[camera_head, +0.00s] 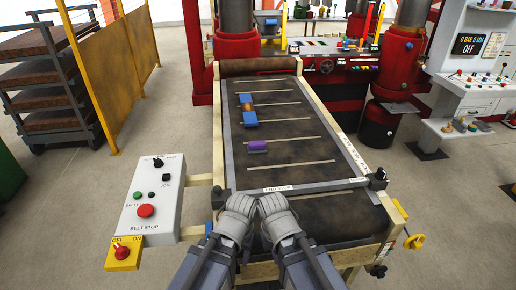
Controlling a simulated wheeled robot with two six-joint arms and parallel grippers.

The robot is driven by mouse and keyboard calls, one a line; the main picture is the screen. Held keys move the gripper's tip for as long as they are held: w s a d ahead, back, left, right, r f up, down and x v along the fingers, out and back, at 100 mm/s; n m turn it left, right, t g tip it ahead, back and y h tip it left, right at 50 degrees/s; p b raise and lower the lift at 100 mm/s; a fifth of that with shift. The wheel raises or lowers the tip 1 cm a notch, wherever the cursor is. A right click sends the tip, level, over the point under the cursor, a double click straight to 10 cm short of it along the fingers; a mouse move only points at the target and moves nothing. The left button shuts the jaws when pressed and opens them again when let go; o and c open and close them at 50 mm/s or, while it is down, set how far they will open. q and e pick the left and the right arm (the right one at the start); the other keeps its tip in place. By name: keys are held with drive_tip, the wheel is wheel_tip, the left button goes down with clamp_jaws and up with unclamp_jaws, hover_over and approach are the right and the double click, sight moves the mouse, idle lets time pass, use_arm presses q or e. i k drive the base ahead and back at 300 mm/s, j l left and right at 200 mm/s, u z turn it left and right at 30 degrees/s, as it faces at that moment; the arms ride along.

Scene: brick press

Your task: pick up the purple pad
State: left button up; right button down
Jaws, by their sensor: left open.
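The purple pad (258,146) lies on the dark conveyor belt (300,165), a little left of its middle. My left gripper (241,203) is at the front end of the belt, near the end stop bar (310,187). It is open and apart from the pad, nearer to me. My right gripper (270,203) is close beside the left one, also in front of the bar and apart from the pad. Its fingers are too small to read.
A blue piece with an orange middle (248,110) lies farther up the belt. A control box (147,195) with a red button stands left of the belt. Red press machinery (330,70) stands behind. The belt right of the pad is clear.

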sight(258, 147)
drive_tip(key=j+u, duration=0.15)
drive_tip(key=u, duration=2.75)
drive_tip(key=i+z, duration=0.2)
drive_tip(key=i, duration=0.35)
drive_tip(key=i+z, duration=0.2)
drive_tip(key=i, duration=0.3)
drive_tip(key=i+j+z, duration=0.2)
drive_tip(key=i, duration=0.3)
drive_tip(key=i+l+z, duration=0.2)
drive_tip(key=i+z, duration=1.05)
drive_tip(key=i, duration=0.15)
drive_tip(key=i+j+z, duration=0.3)
drive_tip(key=z, duration=0.15)
drive_tip(key=i+l+z, duration=0.15)
drive_tip(key=i+z, duration=0.15)
drive_tip(key=z, duration=0.15)
drive_tip(key=i+z, duration=0.3)
drive_tip(key=z, duration=0.2)
drive_tip(key=i+z, duration=0.25)
drive_tip(key=z, duration=0.2)
drive_tip(key=i+j+z, duration=0.25)
drive_tip(key=z, duration=0.25)
drive_tip(key=i+z, duration=0.3)
drive_tip(key=i, duration=0.25)
